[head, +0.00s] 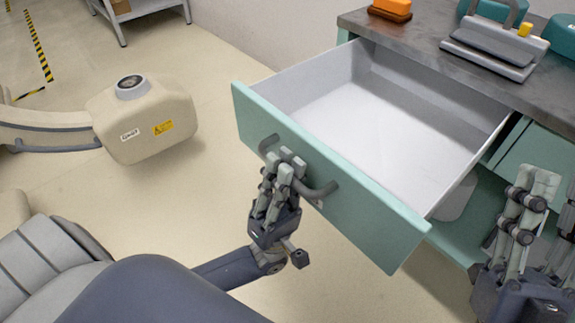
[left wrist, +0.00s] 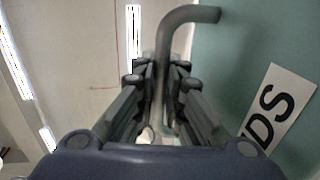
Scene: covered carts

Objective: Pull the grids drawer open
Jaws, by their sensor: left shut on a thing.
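The grids drawer (head: 330,185) has a pale green front and a light grey, empty inside, and it stands pulled well out of the cart. Its dark grey bar handle (head: 322,192) runs across the front. My left gripper (head: 285,165) is shut on the handle, near its left end. In the left wrist view the handle (left wrist: 190,15) passes between the fingers of the left gripper (left wrist: 162,80). Part of a label (left wrist: 278,105) with the letters "DS" shows on the drawer front there. My right gripper (head: 530,200) is at the right edge, beside the cart front, apart from the drawer.
The cart top (head: 430,45) is dark grey and carries an orange block (head: 391,8), a grey device (head: 492,45) and teal items. Another green drawer front (head: 540,155) is below it at right. A beige machine (head: 145,118) stands at left. Floor between is clear.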

